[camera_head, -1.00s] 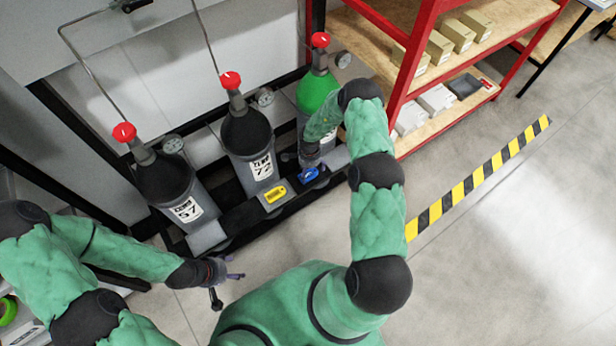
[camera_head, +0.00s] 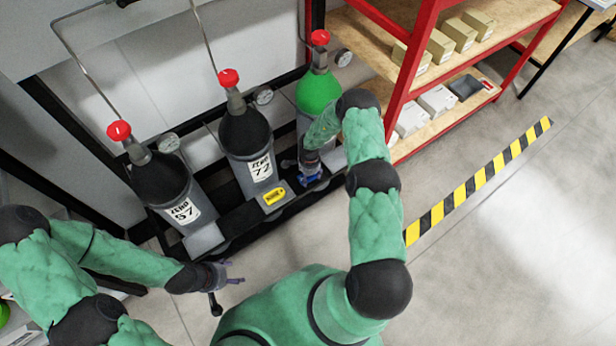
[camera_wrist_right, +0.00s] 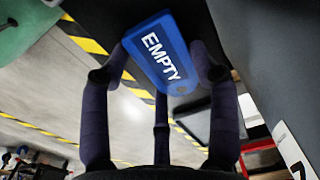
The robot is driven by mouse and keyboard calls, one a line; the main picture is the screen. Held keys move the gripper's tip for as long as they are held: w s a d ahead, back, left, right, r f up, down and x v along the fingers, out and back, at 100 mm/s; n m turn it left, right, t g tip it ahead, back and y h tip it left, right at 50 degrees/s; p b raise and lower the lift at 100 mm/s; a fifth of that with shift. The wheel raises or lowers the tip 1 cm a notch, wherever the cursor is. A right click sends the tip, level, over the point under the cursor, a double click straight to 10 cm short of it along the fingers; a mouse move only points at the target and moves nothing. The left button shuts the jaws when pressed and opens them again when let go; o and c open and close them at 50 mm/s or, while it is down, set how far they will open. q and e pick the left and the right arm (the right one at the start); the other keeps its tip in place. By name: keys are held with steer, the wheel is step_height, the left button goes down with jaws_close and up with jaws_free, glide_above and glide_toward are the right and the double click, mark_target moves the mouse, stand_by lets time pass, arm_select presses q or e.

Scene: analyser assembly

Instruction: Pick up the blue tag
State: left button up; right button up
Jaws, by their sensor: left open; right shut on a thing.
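The blue tag (camera_wrist_right: 160,52), lettered "EMPTY", lies between the fingers of my right gripper (camera_wrist_right: 163,75) in the right wrist view. The gripper is shut on it. In the head view my right gripper (camera_head: 308,168) is at the foot of the green-topped cylinder (camera_head: 316,90), and the tag is mostly hidden there. Whether the tag still touches its support cannot be told. My left gripper (camera_head: 228,278) is open and empty over the floor, left of my body.
A yellow tag (camera_head: 274,196) lies in front of the black cylinder marked 72 (camera_head: 246,135). Another black cylinder, marked 57 (camera_head: 163,180), stands further left. A red-framed shelf (camera_head: 400,85) with boxes stands right of my right arm.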

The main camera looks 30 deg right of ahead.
mark_target(309, 178)
step_height(309, 178, up, 10)
steer(key=p, duration=0.4)
stand_by(0.3)
steer(key=shift+s+a, duration=0.1)
steer(key=shift+a, duration=0.05)
